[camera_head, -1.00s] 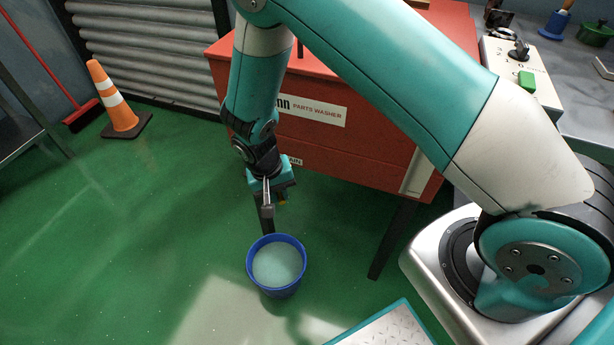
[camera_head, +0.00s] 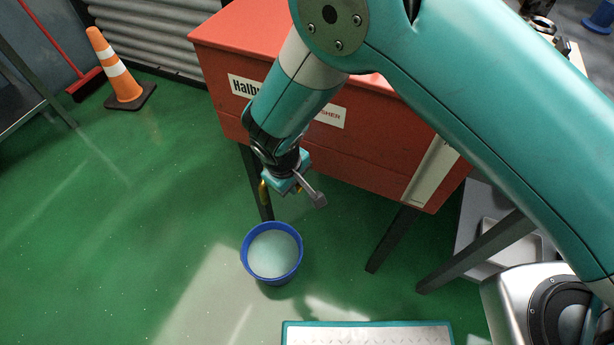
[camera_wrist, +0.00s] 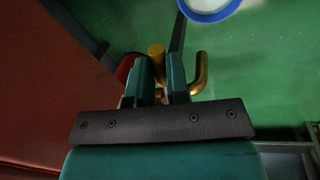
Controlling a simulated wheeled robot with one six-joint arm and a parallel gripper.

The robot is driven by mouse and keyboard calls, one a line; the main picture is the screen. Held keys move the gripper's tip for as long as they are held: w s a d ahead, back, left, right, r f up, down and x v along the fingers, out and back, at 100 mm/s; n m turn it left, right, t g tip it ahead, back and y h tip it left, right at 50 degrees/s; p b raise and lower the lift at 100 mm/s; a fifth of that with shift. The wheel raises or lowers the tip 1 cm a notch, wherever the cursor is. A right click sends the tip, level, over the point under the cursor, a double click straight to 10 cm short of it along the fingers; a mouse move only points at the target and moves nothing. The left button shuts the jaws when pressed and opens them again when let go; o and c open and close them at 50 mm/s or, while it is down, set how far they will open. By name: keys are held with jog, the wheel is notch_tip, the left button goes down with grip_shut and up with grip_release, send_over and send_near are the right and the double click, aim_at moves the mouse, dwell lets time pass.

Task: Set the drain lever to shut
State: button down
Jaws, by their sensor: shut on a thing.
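My gripper (camera_head: 290,178) is below the front of the red parts washer (camera_head: 345,150). In the wrist view its two teal fingers (camera_wrist: 161,78) are close together around the drain lever (camera_wrist: 178,38), a dark bar running up and away from them. In the head view the drain lever (camera_head: 313,193) sticks out of the gripper towards the lower right, ending in a grey block. Brass drain pipe (camera_head: 264,192) shows beside the gripper; its bent outlet (camera_wrist: 202,75) is right of the fingers in the wrist view. The lever's pivot and the grip itself are mostly hidden.
A blue bucket (camera_head: 244,262) holding pale liquid stands on the green floor just below the drain. The washer's dark legs (camera_head: 393,240) stand near it. An orange cone (camera_head: 120,78) is at the back left. The floor on the left is clear.

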dwell(0.5)
jog(key=c, duration=1.1)
grip_release()
notch_tip(320, 180, up, 17)
jog(key=s+a+p, duration=0.1)
jog(key=s+a, duration=0.1)
jog(key=shift+s+p, duration=0.25)
jog(key=shift+p, duration=0.1)
